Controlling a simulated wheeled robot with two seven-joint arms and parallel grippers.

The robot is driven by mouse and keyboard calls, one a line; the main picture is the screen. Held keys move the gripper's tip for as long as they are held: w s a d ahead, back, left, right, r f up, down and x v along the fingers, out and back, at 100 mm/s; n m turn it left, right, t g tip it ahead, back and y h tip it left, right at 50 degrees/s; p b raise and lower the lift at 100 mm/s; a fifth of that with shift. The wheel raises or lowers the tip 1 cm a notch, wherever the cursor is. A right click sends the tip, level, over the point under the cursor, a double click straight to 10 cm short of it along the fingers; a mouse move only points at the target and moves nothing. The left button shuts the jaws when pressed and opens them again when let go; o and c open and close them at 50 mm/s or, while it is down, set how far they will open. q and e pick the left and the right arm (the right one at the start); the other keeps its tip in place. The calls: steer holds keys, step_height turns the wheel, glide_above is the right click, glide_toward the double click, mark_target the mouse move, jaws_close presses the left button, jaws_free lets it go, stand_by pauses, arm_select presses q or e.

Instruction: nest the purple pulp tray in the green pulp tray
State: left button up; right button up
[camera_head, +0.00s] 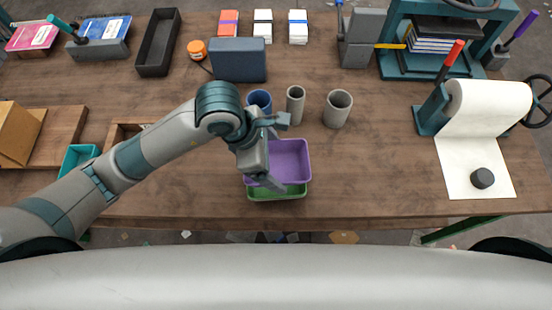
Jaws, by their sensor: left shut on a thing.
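The purple pulp tray (290,161) is near the front middle of the table. My left gripper (268,183) is shut on the purple tray at its left side; the gripper hides part of that side. The green pulp tray (280,195) is directly below the purple tray, and only its front part and rim show. The purple tray overlaps the green one from above and appears shifted a little to the back. I cannot tell whether the two trays touch. My right gripper is not in view.
Blue, grey and light grey cups (337,108) stand just behind the trays. A dark blue box (238,60) is farther back. A paper roll (487,107) with its sheet lies at the right. A small teal bin (78,159) is at the left. The table right of the trays is clear.

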mark_target(274, 169)
arm_select(q)
steer(key=shift+f+b, duration=1.3)
steer(key=shift+f, duration=1)
steer(key=shift+f+b, duration=0.25)
steer(key=shift+b, duration=0.2)
steer(key=o, duration=0.9)
steer(key=shift+r, duration=0.1)
steer(key=shift+r+p, duration=2.8)
steer(key=shift+r, duration=1.6)
steer(key=shift+s, duration=0.1)
